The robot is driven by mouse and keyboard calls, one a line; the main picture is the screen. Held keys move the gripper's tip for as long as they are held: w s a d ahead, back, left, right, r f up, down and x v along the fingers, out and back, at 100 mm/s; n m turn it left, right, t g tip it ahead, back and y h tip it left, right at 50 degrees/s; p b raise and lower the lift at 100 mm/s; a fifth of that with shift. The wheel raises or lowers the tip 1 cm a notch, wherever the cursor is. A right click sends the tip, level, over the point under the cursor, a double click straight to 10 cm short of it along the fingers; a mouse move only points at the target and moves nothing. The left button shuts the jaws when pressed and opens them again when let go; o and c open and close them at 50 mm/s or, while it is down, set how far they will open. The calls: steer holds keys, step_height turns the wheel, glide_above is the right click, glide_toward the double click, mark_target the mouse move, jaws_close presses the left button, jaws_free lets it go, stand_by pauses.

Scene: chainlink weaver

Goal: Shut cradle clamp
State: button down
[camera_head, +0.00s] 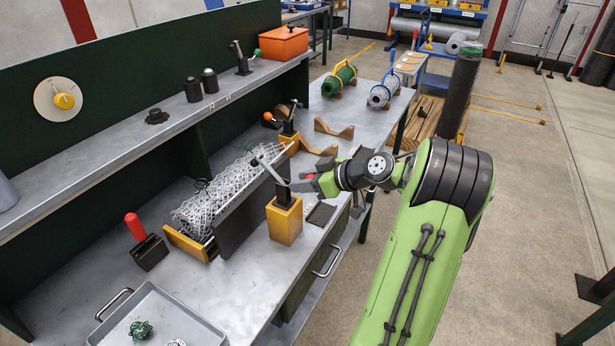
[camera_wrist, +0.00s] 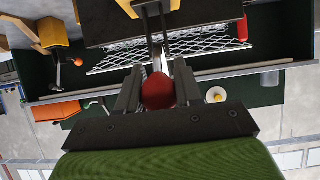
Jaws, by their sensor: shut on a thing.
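The near cradle clamp has a yellow block (camera_head: 285,222) with grey metal bars on top. One bar slants up and left towards the mesh. The other, its handle, runs right to my gripper (camera_head: 316,183). In the wrist view my gripper (camera_wrist: 158,92) is shut on the clamp's red knob (camera_wrist: 158,91), with a dark finger on each side. The cradle (camera_head: 245,217) has dark side walls and yellow ends. It holds a white chain-link mesh (camera_head: 222,190). A second clamp (camera_head: 288,130) with an orange knob stands at the cradle's far end.
A grey tray (camera_head: 165,312) with small green and white wire pieces is at the near left. A red-handled tool (camera_head: 145,243) stands left of the cradle. Green (camera_head: 340,82) and white (camera_head: 384,93) mesh rolls lie at the bench's far end. An upper shelf (camera_head: 130,130) runs behind.

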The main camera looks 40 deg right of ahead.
steer(key=w+r+g+p, duration=0.1)
steer(key=p, duration=0.1)
steer(key=w+r+g+h+p, duration=0.1)
steer(key=r+g+p, duration=0.1)
steer(key=shift+a, duration=0.4)
steer(key=g+p, duration=0.1)
steer(key=w+g+h+p, duration=0.1)
steer(key=g+p, duration=0.1)
steer(key=shift+w+a+r, duration=0.25)
steer(key=shift+w, duration=0.05)
steer(key=shift+w+p, duration=0.15)
steer(key=shift+p, duration=0.3)
steer(key=shift+w+a+r, duration=0.1)
steer(key=shift+w+a, duration=0.05)
steer(key=shift+w, duration=0.1)
steer(key=c, duration=0.8)
jaws_free()
steer(key=shift+s, duration=0.1)
